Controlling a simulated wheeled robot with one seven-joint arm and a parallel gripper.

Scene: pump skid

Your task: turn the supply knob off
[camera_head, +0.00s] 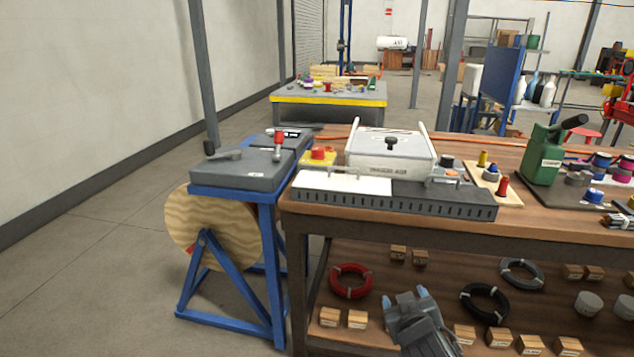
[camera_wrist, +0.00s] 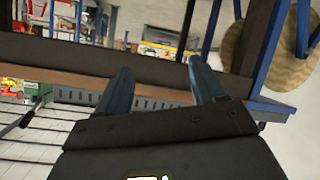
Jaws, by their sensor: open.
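Which knob is the supply knob cannot be read from the labels. A white box (camera_head: 375,158) on the bench has a black knob (camera_head: 392,143) on its top. A grey box (camera_head: 444,177) beside it also has a dark knob (camera_head: 446,161). A grey unit on the blue stand carries a red-topped handle (camera_head: 278,145) and a dark grey lever (camera_head: 222,154). My gripper (camera_head: 407,297) is low in front of the bench, below the top's front edge and away from all of these. Its two fingers stand apart and empty in the wrist view (camera_wrist: 162,80).
The wooden bench top (camera_head: 560,223) overhangs a lower shelf with coils and small wooden blocks. A grey slotted rail (camera_head: 440,200) runs along the front edge. A yellow box with a red button (camera_head: 318,154) stands left. A wooden reel (camera_head: 190,225) sits under the blue stand. Floor at left is clear.

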